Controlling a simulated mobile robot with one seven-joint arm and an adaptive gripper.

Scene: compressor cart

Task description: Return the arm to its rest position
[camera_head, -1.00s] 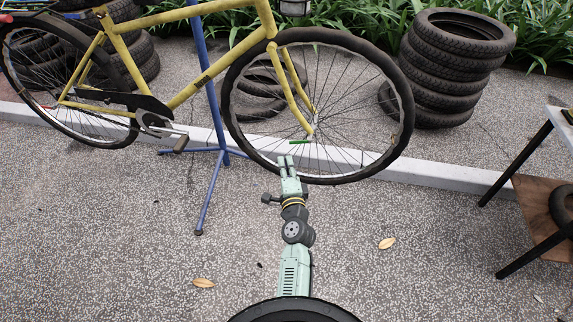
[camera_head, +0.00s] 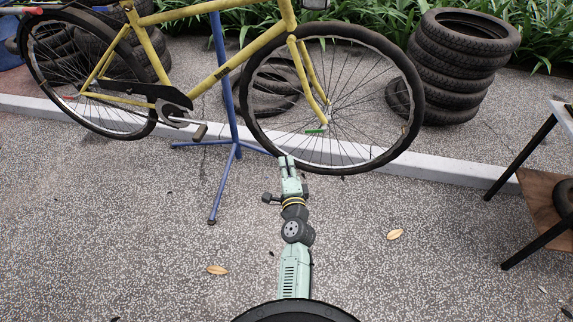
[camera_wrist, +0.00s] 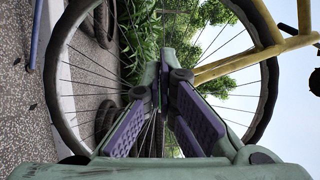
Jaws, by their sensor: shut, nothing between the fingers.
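My arm stretches forward from the bottom middle of the head view, low over the pavement. My gripper (camera_head: 288,161) is at its far end, shut, with nothing held. In the head view its tips overlap the lower left part of the yellow bicycle's (camera_head: 236,62) front wheel (camera_head: 421,107). I cannot tell how close they are to the tire. In the wrist view my gripper (camera_wrist: 163,80) has its fingers together at the tips, with the wheel's rim and spokes beyond.
The bicycle hangs on a blue stand (camera_head: 232,110) with spread legs on the pavement. Stacked tires (camera_head: 462,62) stand back right. A table with dark legs (camera_head: 521,157) is at right. A pale curb (camera_head: 455,170) crosses behind. The near pavement is mostly clear.

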